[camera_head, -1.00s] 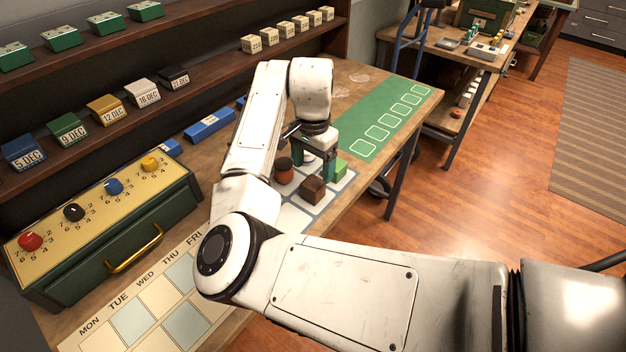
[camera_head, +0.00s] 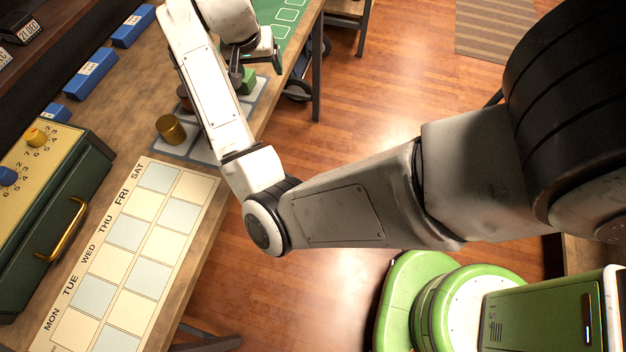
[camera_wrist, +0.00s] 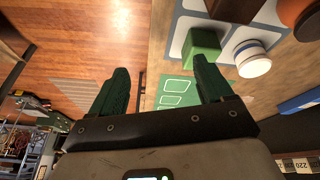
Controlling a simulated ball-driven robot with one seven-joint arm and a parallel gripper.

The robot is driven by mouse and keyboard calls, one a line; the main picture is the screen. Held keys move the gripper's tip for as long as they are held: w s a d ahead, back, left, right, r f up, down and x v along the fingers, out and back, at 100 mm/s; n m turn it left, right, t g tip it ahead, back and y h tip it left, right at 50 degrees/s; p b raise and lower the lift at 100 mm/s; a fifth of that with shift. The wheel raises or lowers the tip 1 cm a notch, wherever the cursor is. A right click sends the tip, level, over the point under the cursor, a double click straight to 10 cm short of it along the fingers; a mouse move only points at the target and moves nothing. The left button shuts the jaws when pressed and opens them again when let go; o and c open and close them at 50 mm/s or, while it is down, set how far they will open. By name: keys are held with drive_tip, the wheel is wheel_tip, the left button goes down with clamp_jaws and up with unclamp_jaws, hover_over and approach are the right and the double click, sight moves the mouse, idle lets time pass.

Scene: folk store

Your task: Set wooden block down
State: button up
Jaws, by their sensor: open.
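A brown wooden block (camera_wrist: 235,9) sits on the pale-squared grey mat (camera_wrist: 185,45) at the top edge of the wrist view. In the head view my arm hides it; the mat (camera_head: 206,152) partly shows there. My gripper (camera_wrist: 158,75) is open, with nothing between its green fingers. It also shows in the head view (camera_head: 262,58), near the mat's far end. The fingers are apart from the wooden block. A green cube (camera_wrist: 203,42) lies beyond the right finger in the wrist view and also shows in the head view (camera_head: 247,82).
A white-and-blue round piece (camera_wrist: 251,58) and a brown round piece (camera_wrist: 296,10) stand near the green cube. A gold cylinder (camera_head: 171,128) stands at the mat's near end. The green dial box (camera_head: 60,210) and weekday calendar (camera_head: 128,262) occupy the bench; open floor lies right.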

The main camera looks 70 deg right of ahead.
drive_tip(key=s+a+f+n+y, duration=0.2)
drive_tip(key=s+a+f+n, duration=0.4)
drive_tip(key=s+a+f, duration=0.2)
drive_tip(key=s+a+f+n+y, duration=0.1)
drive_tip(key=s+a+f+n, duration=0.6)
drive_tip(key=s+a, duration=0.4)
drive_tip(key=a+f, duration=0.1)
drive_tip(key=a, duration=0.1)
drive_tip(key=shift+s+a+n+y, duration=0.3)
drive_tip(key=shift+s+y, duration=0.1)
